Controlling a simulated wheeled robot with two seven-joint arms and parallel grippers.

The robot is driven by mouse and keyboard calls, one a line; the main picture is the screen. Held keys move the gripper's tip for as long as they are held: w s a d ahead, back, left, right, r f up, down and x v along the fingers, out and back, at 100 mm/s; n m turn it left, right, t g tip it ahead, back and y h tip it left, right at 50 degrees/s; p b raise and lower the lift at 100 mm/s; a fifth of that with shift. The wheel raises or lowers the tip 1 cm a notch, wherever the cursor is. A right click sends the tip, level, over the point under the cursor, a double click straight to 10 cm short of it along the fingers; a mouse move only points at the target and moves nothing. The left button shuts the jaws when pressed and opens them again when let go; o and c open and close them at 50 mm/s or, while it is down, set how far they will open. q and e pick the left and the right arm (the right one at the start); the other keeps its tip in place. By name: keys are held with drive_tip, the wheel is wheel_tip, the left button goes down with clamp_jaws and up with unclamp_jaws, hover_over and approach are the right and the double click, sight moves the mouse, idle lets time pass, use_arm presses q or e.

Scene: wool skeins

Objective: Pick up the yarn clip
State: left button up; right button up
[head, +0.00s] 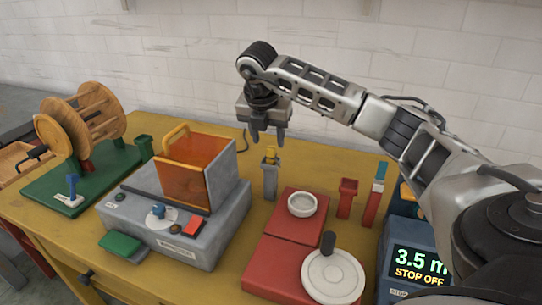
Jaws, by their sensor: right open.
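A small yellow piece (271,153), which looks like the yarn clip, sits upright in the top of a grey post-like holder (270,182) on the yellow table. My right gripper (267,138) points down just above it. Its two fingers are apart with nothing visible between them. A small gap seems to separate the fingertips from the yellow piece, but the exact distance is hard to tell. My left gripper is not in view.
Left of the holder stands a grey machine (185,225) with an orange see-through guard (188,168). Right of it are a red scale-like base (285,262), a red holder (347,198) and a display box (415,262). A wooden winder (95,120) stands far left.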

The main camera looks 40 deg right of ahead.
sight(271, 148)
drive_tip(key=shift+d+p+x, duration=0.15)
drive_tip(key=shift+p+x, duration=0.05)
drive_tip(key=shift+x, duration=1.15)
drive_tip(key=shift+d+p+x, duration=0.15)
drive_tip(key=shift+p+x, duration=0.05)
drive_tip(key=shift+x, duration=1.15)
drive_tip(key=shift+w+r, duration=0.15)
drive_tip(key=shift+w, duration=0.05)
clamp_jaws()
